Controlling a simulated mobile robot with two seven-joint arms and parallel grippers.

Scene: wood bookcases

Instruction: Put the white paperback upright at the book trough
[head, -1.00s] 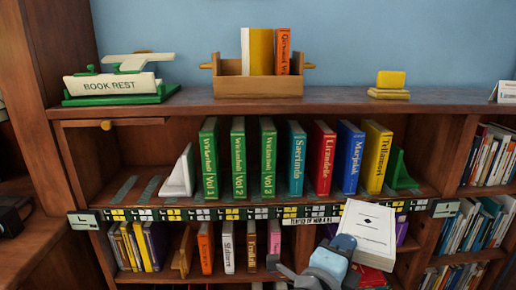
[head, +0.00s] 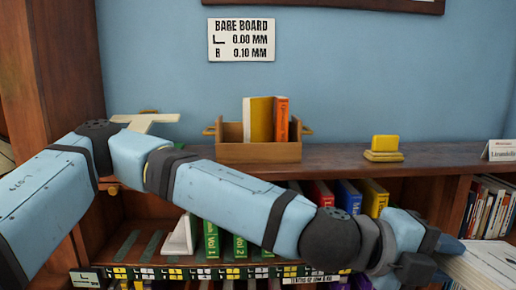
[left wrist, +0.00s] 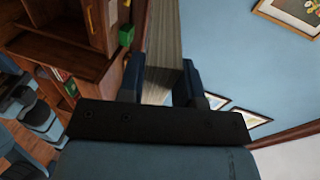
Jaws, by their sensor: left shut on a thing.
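The white paperback (head: 482,268) shows at the lower right of the head view, partly cut off by the frame edge. My left gripper (head: 452,246) is shut on it, with my arm reaching across from the left. In the left wrist view, the gripper's fingers (left wrist: 160,85) sit on both sides of the book's grey, streaked surface (left wrist: 165,52). The book trough (head: 258,152) is a wooden box on the bookcase top, left of the gripper. A yellow book (head: 261,120) and an orange book (head: 281,119) stand upright in it. My right gripper is not in view.
A yellow block on a stand (head: 384,148) and a small white card (head: 502,150) stand on the bookcase top (head: 345,160), right of the trough. Bare top lies between trough and block. My arm hides much of the shelf of coloured books below and the green book rest.

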